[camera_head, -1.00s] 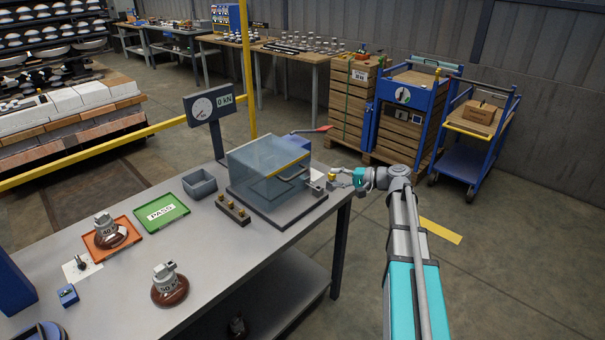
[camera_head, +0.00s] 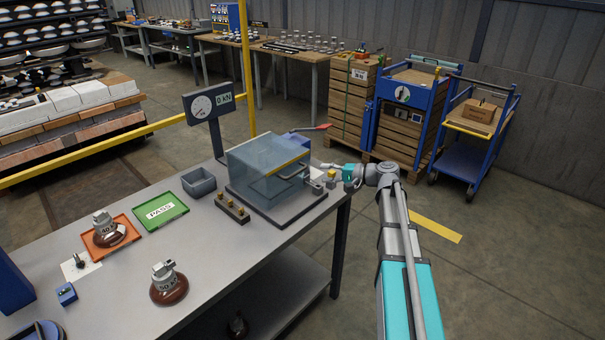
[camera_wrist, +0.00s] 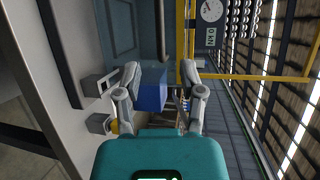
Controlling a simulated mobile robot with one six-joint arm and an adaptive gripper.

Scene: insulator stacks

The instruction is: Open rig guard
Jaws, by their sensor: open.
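The rig guard (camera_head: 262,158) is a clear bluish box with a yellow edge strip. It is down over the rig on a dark base plate (camera_head: 272,213) at the table's right end. My gripper (camera_head: 328,167) is at the right side of the rig, close to the guard. In the wrist view my gripper (camera_wrist: 162,85) has its two fingers spread with nothing held between them. A blue block (camera_wrist: 153,93) shows beyond and between the fingers. In the head view the fingertips are small, and whether they touch the guard cannot be told.
A gauge reading 0 kN (camera_head: 211,103) stands behind the rig. A red-handled lever (camera_head: 312,128) sticks out at the rig's back right. A grey bin (camera_head: 198,182), a green PASS tray (camera_head: 161,211) and brown insulators (camera_head: 169,285) are on the table.

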